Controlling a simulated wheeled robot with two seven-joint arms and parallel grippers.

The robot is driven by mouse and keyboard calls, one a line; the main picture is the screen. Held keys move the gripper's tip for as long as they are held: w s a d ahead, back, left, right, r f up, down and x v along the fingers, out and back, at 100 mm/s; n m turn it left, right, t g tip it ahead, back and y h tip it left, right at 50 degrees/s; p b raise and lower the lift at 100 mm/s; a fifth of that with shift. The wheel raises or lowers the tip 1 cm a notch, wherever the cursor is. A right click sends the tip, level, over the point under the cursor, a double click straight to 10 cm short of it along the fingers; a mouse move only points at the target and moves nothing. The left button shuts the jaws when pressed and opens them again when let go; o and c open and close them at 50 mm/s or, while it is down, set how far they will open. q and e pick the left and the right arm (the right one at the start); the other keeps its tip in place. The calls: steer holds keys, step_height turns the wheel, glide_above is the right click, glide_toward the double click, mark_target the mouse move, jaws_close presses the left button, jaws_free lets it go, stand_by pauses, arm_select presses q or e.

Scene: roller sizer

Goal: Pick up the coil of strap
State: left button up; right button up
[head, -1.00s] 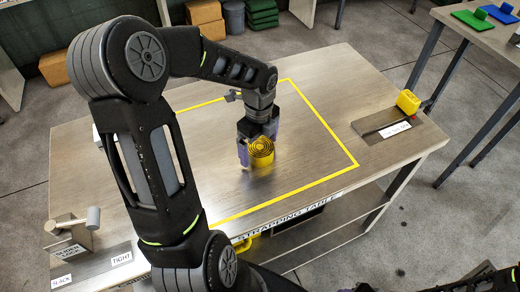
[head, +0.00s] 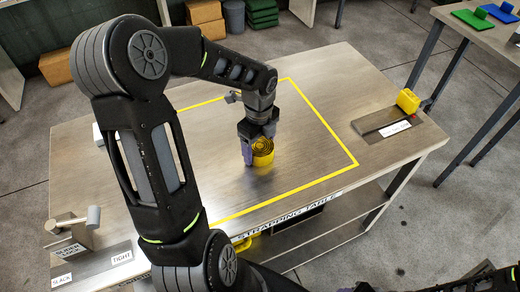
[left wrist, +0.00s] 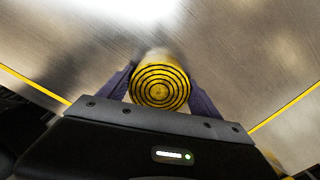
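The coil of strap (head: 263,153) is a yellow roll with dark spiral rings on its top. It stands upright on the strapping table (head: 300,180), inside the yellow outlined area. My left gripper (head: 258,146) points down over it with a finger on each side. In the left wrist view the coil (left wrist: 160,86) sits between the two purple-grey fingers, which press against its sides. I cannot see a clear gap under the coil.
A slider lock (head: 75,232) with a handle stands at the table's front left corner, near TIGHT and SLACK labels. A dark plate with a yellow block (head: 408,101) is at the right end. The outlined area right of the coil is clear.

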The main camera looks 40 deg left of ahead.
mark_target(259, 145)
arm_select(q)
steer(key=c, duration=1)
steer(key=shift+o, duration=0.2)
step_height(259, 145, up, 10)
steer(key=shift+r, duration=0.1)
stand_by(0.4)
